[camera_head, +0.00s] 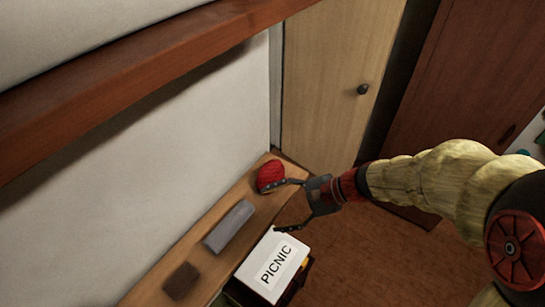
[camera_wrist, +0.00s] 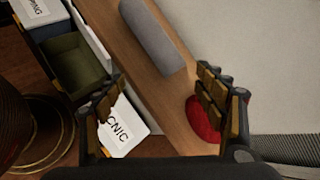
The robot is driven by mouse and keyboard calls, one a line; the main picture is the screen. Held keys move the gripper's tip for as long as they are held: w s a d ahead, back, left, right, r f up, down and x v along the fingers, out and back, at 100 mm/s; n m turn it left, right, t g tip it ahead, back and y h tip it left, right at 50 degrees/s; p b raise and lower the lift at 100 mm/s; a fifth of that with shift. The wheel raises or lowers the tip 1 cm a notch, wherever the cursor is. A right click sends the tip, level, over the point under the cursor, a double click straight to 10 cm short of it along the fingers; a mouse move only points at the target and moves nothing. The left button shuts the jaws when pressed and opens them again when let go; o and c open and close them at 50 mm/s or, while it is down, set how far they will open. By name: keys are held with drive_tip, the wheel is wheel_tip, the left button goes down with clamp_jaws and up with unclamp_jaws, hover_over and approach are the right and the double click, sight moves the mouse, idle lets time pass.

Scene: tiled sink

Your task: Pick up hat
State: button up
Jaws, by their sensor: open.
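The hat (camera_head: 270,174) is a small red, rounded, knitted-looking thing at the far end of the wooden bench or shelf. My gripper (camera_head: 281,206) is open and empty, its fingers spread wide. In the head view its upper fingertip overlaps the hat's lower right edge; I cannot tell if they touch. The other fingertip is near the white PICNIC panel. In the wrist view the hat (camera_wrist: 201,124) is partly hidden behind the right finger of my gripper (camera_wrist: 161,82), not between the fingers.
A grey block-like object (camera_head: 229,227) and a dark brown block (camera_head: 181,281) lie on the wooden bench (camera_head: 206,262). A box with a white PICNIC panel (camera_head: 275,262) stands beside it. An open bin (camera_wrist: 80,68) shows in the wrist view. A wooden door (camera_head: 335,85) stands behind.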

sight(271, 176)
drive_tip(key=shift+o, duration=1.2)
drive_tip(key=w+m+t+y+p, duration=0.1)
drive_tip(key=w+m+t+p, duration=0.1)
drive_tip(key=w+m+p, duration=0.2)
drive_tip(key=shift+w+d+r+m+t, duration=0.25)
drive_tip(key=shift+w+m+t, duration=0.05)
drive_tip(key=shift+w+m, duration=0.8)
drive_tip(key=o, duration=0.4)
drive_tip(key=w+d+f+m+t+p, duration=0.1)
drive_tip(key=m, duration=0.1)
drive_tip(key=w+d+f+m+t+p, duration=0.1)
drive_tip(key=w+m, duration=0.1)
drive_tip(key=w+d+f+m+t+p, duration=0.1)
drive_tip(key=w+m+p, duration=0.1)
drive_tip(key=shift+w+d+f+m, duration=0.2)
drive_tip(key=shift+d+f+m, duration=0.1)
drive_tip(key=shift+d, duration=0.05)
drive_tip(key=shift+o, duration=0.2)
drive_tip(key=shift+w+f+t, duration=0.15)
drive_tip(key=shift+f+t, duration=0.05)
drive_tip(key=shift+t, duration=0.1)
drive_tip(key=shift+f+p+x, duration=0.15)
drive_tip(key=shift+p+x, duration=0.1)
drive_tip(key=shift+x, duration=1.6)
drive_tip(key=shift+f+p+x, duration=0.15)
drive_tip(key=shift+p+x, duration=0.1)
drive_tip(key=shift+x, duration=1.6)
